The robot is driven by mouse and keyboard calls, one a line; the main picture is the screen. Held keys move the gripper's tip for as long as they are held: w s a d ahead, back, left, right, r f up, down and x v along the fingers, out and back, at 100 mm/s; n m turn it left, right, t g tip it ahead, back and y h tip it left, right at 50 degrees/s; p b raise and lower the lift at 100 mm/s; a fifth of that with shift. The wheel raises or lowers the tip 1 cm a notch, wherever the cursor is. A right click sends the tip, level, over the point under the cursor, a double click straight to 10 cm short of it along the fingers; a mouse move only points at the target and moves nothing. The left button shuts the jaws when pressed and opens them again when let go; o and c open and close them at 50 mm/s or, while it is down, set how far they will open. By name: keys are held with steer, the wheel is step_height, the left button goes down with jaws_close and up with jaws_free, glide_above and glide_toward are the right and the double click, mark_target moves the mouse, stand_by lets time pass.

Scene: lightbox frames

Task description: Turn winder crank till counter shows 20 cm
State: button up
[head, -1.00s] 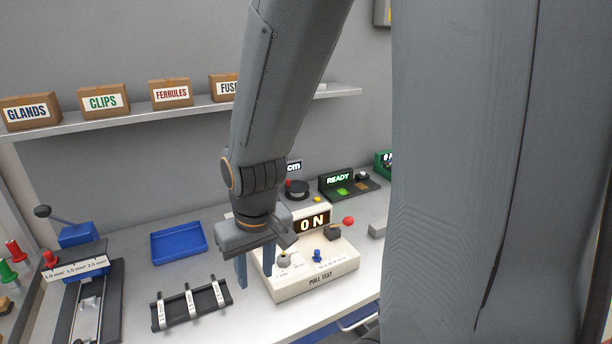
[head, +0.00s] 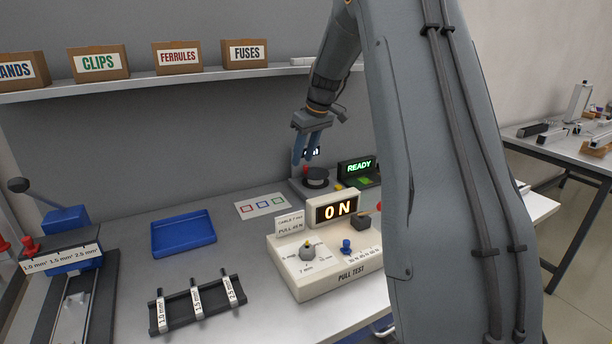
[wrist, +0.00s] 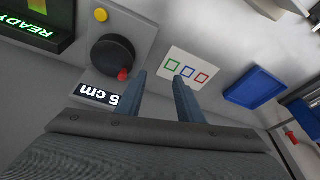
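The winder is a grey unit with a dark round drum (wrist: 118,55) and a red crank knob (wrist: 123,74) at the drum's rim. Its counter (wrist: 96,94) appears upside down in the wrist view and reads "5 cm"; a finger stands right beside its edge, so I cannot tell whether another digit is hidden. In the head view the drum (head: 317,176) sits at the back of the bench, with the counter mostly behind my fingers. My gripper (wrist: 160,77) is open and empty, its fingers apart, beside the winder in the wrist view. In the head view my gripper (head: 307,158) is over the winder.
A yellow button (wrist: 101,14) is on the winder unit. A READY display (head: 358,166) stands to its right. The pull tester (head: 330,285) showing "0 N" stands in front. A card with coloured squares (head: 262,207) and a blue tray (head: 183,234) lie to the left.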

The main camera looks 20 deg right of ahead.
steer(key=n+b, duration=0.1)
steer(key=b, duration=0.1)
glide_toward(306, 166)
steer(key=f, duration=0.1)
steer(key=shift+t, duration=0.4)
steer(key=shift+p+x, duration=0.9)
steer(key=shift+x, duration=3)
steer(key=shift+s+f, duration=0.1)
steer(key=shift+s, duration=0.05)
jaws_close()
